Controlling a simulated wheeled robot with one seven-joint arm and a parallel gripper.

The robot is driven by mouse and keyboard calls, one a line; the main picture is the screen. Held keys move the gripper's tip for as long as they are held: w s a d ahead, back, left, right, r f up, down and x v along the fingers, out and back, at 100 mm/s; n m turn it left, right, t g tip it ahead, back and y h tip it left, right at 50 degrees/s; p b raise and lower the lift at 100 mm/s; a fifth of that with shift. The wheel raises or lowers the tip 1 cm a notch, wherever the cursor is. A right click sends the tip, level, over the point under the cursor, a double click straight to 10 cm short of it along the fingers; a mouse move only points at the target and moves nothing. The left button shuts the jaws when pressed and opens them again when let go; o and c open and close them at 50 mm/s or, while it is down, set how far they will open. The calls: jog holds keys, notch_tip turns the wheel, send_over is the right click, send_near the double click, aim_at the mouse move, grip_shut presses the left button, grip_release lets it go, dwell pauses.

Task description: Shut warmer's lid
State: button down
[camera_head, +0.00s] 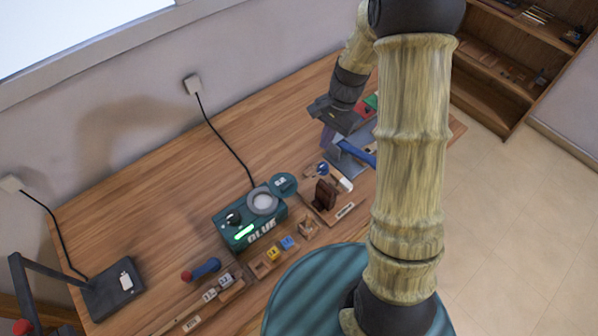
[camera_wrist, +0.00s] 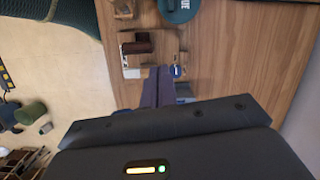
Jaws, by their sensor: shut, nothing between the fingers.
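The warmer (camera_head: 238,228) is a teal box marked GLUE with a lit green strip, standing on the wooden bench in the head view. Its round pot (camera_head: 262,201) is uncovered. Its round teal lid (camera_head: 284,184) is open, swung out to the right of the pot. In the wrist view the lid (camera_wrist: 180,8) shows at the top edge, partly cut off. My gripper (camera_head: 327,140) is above the bench, right of and beyond the lid, apart from it. Its purple fingers (camera_wrist: 158,72) are together and empty in the wrist view.
A wooden tray with a dark brown block (camera_head: 325,193) lies right of the lid. A blue-handled tool (camera_head: 357,152) is close to my gripper. Yellow and blue cubes (camera_head: 280,247) sit in front of the warmer. A black cable (camera_head: 222,140) runs behind it. The bench's back left is clear.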

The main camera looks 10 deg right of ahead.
aim_at(277, 196)
jog(key=w+f+m, duration=0.1)
jog(key=w+a+f+m+y, duration=0.1)
jog(key=f, duration=0.1)
jog(key=shift+w+g, duration=0.35)
jog(key=shift+g, duration=0.05)
jog(key=s+a+f+p, duration=0.1)
jog(key=a+f, duration=0.1)
jog(key=f, duration=0.1)
jog(key=s+a+f+p, duration=0.1)
jog(key=a+f+p, duration=0.1)
jog(key=f, duration=0.1)
jog(key=s+a+f+p, duration=0.2)
jog(key=f, duration=0.1)
jog(key=shift+s, duration=0.1)
jog(key=shift+s+a+f, duration=0.1)
jog(key=shift+a+f, duration=0.1)
jog(key=s+a, duration=0.1)
jog(key=a, duration=0.1)
jog(key=s+a, duration=0.2)
jog(key=s+a+b, duration=0.1)
jog(key=a, duration=0.2)
jog(key=shift+s, duration=0.35)
